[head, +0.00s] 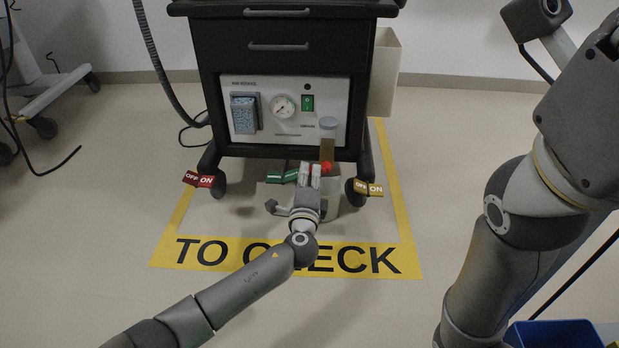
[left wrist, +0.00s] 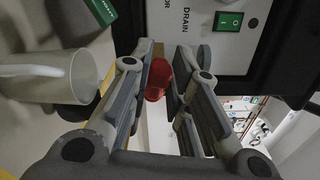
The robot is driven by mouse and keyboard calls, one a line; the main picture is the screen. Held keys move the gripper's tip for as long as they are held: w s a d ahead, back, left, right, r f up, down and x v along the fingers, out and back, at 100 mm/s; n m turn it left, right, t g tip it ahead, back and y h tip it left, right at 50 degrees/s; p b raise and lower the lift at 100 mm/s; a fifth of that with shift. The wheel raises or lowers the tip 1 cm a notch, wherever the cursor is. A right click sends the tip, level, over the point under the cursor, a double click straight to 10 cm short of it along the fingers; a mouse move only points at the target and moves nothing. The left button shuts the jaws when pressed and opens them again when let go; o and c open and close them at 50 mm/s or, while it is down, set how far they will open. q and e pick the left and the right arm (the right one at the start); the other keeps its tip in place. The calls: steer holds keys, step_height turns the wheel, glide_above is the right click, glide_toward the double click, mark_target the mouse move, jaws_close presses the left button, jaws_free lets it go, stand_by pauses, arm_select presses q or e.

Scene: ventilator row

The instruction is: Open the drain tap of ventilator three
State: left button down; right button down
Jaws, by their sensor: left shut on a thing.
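The black ventilator cart (head: 290,35) stands in the yellow floor frame, with a white lower panel (head: 325,90). A clear bowl with brown liquid (head: 327,145) hangs at the panel's lower right. The red drain tap (head: 327,168) sits at its bottom and also shows in the left wrist view (left wrist: 156,80), beside the "DRAIN" lettering. My left gripper (head: 311,170) reaches in from below; its fingers are shut on the red tap from both sides. How far the tap is turned cannot be told. My right arm is at the right edge; its gripper is not in view.
A pale jug (left wrist: 45,78) shows in the left wrist view, close to the gripper. The panel has a gauge (head: 284,106) and green switch (head: 308,102).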

arm_select(q)
steer(key=shift+f, duration=0.1)
stand_by(0.4)
steer(key=c, duration=1.4)
jaws_free()
steer(key=shift+o, duration=0.2)
steer(key=s, duration=1.2)
steer(key=shift+a, duration=0.2)
